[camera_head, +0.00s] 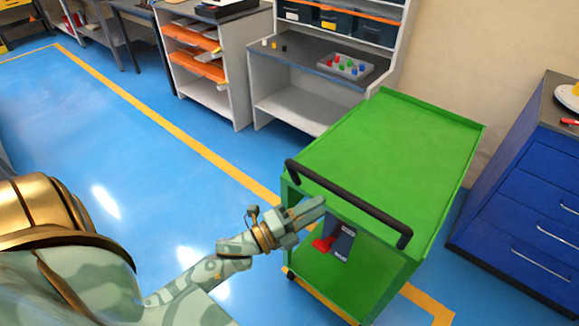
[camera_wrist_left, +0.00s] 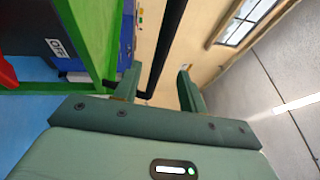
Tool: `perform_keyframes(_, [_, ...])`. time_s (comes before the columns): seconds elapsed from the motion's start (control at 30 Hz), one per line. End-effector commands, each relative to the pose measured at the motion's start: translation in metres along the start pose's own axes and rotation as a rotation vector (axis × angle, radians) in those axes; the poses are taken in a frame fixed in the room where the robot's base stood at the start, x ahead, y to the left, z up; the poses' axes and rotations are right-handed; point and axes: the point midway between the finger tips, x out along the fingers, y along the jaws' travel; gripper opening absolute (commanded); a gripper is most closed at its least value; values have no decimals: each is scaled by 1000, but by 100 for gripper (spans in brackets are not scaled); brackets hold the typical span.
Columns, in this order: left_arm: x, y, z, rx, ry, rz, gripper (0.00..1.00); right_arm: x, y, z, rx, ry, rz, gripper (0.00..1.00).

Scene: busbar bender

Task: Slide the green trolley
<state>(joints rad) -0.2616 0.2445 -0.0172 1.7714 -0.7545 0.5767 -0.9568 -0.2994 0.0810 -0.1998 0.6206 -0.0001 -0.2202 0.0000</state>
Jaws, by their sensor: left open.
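The green trolley (camera_head: 392,140) stands on the blue floor with its flat top empty. Its black handle bar (camera_head: 350,195) runs along the near end. A red lever (camera_head: 323,243) sits on a grey panel below the handle. My left gripper (camera_head: 318,206) is open at the handle's near side, close to the bar. In the left wrist view the black bar (camera_wrist_left: 170,40) shows in the gap between the two open fingers (camera_wrist_left: 158,82), nearer the left finger. I cannot tell whether the fingers touch it. My right gripper is not in view.
A grey workbench (camera_head: 310,62) with a tray of coloured parts (camera_head: 345,67) stands behind the trolley. A blue drawer cabinet (camera_head: 520,190) stands to the right. A yellow floor line (camera_head: 150,112) passes under the trolley. Open blue floor lies to the left.

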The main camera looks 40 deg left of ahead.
Motion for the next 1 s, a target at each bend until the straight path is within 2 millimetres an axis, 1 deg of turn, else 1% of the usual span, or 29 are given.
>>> perform_keyframes(0.03, [-14,1,0,-2,-1,4,41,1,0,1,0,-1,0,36])
perform_keyframes(0.1, [-30,2,0,-2,0,4,41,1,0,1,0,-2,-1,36])
perform_keyframes(0.2, [-49,1,0,-2,0,2,41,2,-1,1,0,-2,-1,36])
perform_keyframes(0.33, [-63,1,0,-1,0,1,41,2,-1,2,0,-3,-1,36])
perform_keyframes(0.5, [-69,0,0,0,0,-1,41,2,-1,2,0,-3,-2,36])
perform_keyframes(1.0, [-69,0,0,-8,0,-1,41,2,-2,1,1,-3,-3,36])
